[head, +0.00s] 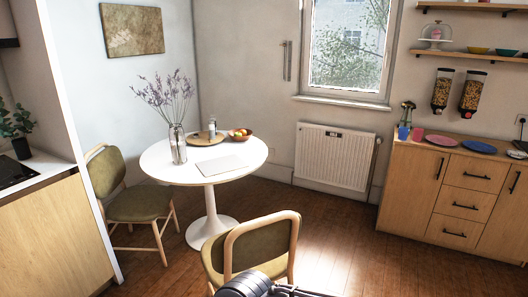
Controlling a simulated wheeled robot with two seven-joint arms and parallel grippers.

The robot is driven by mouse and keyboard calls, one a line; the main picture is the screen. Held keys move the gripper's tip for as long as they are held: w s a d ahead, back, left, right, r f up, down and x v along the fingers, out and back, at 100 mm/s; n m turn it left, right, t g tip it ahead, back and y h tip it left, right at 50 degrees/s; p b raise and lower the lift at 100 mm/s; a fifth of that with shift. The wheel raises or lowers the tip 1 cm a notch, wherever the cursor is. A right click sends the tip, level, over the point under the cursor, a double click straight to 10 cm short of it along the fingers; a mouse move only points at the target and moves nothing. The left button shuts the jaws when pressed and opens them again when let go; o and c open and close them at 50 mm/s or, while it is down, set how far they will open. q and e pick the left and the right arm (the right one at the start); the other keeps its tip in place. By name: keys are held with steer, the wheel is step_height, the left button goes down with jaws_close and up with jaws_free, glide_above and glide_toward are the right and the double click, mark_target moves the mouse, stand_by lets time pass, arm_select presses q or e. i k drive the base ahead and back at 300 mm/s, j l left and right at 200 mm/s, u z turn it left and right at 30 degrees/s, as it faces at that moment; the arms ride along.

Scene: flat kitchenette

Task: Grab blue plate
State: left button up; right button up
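The blue plate (479,147) lies flat on top of the wooden cabinet at the right, across the room from me. Nothing appears to lie on the blue plate. A grey and black part of my own body shows at the bottom edge, far from the plate. No gripper fingers show in the head view.
A chair (262,237) stands close in front, by the round white table (155,165). Another chair (139,203) is at the left. The wooden floor (370,245) is open before the cabinet (466,188). Blue and pink cups (410,134) stand left of the plates. A shelf holds a blue dish (505,52).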

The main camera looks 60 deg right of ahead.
mark_target(476, 146)
steer(key=k+l+z, duration=0.25)
steer(key=l, duration=1.35)
steer(key=l+z, duration=0.3)
steer(key=l, duration=1.3)
steer(key=i+l+z, duration=0.1)
steer(key=l, duration=0.6)
steer(key=i+l+z, duration=0.15)
steer(key=l, duration=0.2)
steer(key=i+l, duration=0.1)
steer(key=l, duration=0.25)
steer(key=i+z, duration=0.15)
steer(key=i, duration=0.5)
steer(key=z, duration=2.8)
